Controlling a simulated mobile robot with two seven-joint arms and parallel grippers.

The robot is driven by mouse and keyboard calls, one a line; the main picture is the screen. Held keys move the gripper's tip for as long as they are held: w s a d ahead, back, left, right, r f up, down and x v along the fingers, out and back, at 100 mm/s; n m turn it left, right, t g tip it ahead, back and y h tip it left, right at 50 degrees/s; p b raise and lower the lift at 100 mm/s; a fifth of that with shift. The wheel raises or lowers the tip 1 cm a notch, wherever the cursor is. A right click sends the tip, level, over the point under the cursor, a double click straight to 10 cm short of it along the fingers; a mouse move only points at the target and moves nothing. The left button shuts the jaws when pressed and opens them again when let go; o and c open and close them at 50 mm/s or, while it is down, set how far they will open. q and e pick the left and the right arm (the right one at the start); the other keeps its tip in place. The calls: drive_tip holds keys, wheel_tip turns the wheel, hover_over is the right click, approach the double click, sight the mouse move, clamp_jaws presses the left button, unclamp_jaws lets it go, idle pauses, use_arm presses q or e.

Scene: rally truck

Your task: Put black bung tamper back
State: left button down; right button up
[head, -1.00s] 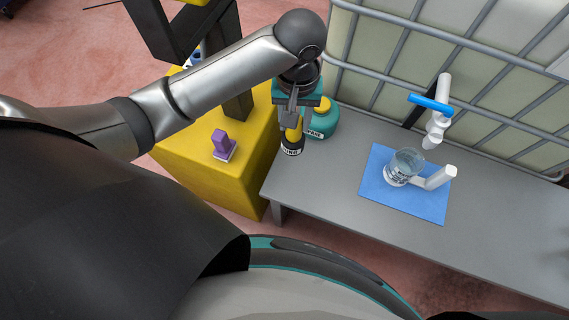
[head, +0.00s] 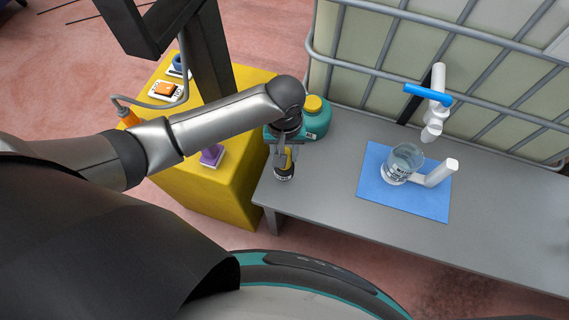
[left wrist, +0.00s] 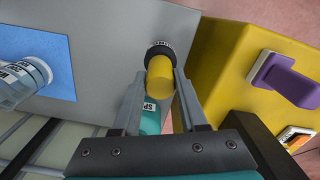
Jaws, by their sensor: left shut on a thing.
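The black bung tamper (head: 282,174) has a yellow grip and a black, labelled round end. My left gripper (head: 284,158) is shut on its yellow grip, at the left end of the grey bench (head: 330,212). In the left wrist view the tamper (left wrist: 160,75) sits between the two fingers of my left gripper (left wrist: 160,82), black end away from the palm, with the bench behind it. I cannot tell whether the black end touches the bench. My right gripper is not in view.
A teal jug (head: 316,121) with a yellow cap stands close behind my left gripper. A yellow cabinet (head: 215,195) with a purple-handled piece (head: 211,155) lies left. The bench front is clear.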

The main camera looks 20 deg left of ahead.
sight(286, 174)
use_arm(q)
wheel_tip(286, 174, down, 3)
drive_tip(key=shift+r+b, duration=0.1)
drive_tip(key=shift+b, duration=0.35)
drive_tip(key=shift+f+p, duration=0.3)
drive_tip(key=shift+f, duration=0.75)
drive_tip(key=shift+c, duration=2.2)
unclamp_jaws()
